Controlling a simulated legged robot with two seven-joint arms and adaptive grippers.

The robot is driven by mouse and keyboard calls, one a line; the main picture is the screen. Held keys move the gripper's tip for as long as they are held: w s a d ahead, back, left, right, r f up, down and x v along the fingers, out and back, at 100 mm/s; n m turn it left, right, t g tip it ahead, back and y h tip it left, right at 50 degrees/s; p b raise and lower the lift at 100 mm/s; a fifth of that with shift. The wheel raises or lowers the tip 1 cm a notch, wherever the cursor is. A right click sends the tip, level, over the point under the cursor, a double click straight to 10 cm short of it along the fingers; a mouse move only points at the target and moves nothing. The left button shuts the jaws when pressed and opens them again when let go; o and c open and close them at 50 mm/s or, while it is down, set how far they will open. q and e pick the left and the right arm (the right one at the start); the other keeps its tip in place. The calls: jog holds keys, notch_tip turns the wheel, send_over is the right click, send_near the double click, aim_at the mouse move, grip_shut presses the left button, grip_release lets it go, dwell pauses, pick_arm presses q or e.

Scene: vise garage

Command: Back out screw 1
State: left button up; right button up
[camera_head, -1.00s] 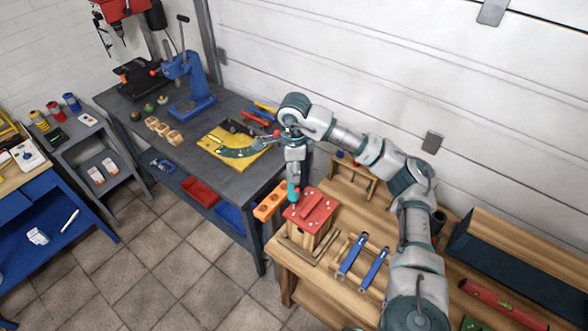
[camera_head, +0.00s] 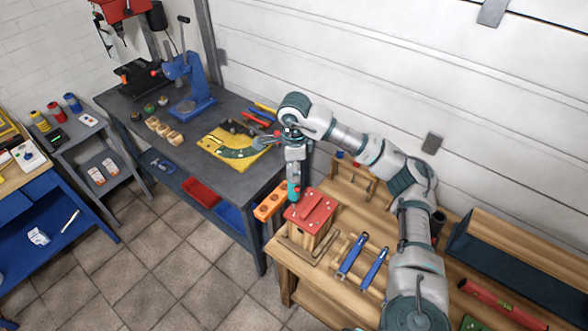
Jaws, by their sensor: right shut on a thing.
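A wooden box with a red lid (camera_head: 303,206) stands on the wooden bench (camera_head: 337,224). My right gripper (camera_head: 292,140) hangs above the box's back left corner and is shut on an upright grey tool with a teal lower end (camera_head: 293,188). The tool's lower end is at or just above the lid's left edge; I cannot tell whether it touches. My left gripper is not in view.
Two blue-handled tools (camera_head: 352,256) lie on a wooden rack right of the box. An orange block with holes (camera_head: 270,201) is at its left. A wooden stand (camera_head: 352,180) is behind. A dark workbench (camera_head: 236,182) with a blue press (camera_head: 190,82) stands at the left.

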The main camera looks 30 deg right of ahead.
dwell(0.4)
notch_tip(320, 180, up, 3)
jog(key=shift+w+f+p, duration=0.1)
jog(key=shift+w+p, duration=0.05)
jog(key=shift+p, duration=0.9)
jog(key=shift+r+p, duration=1.45)
jog(key=shift+r, duration=0.7)
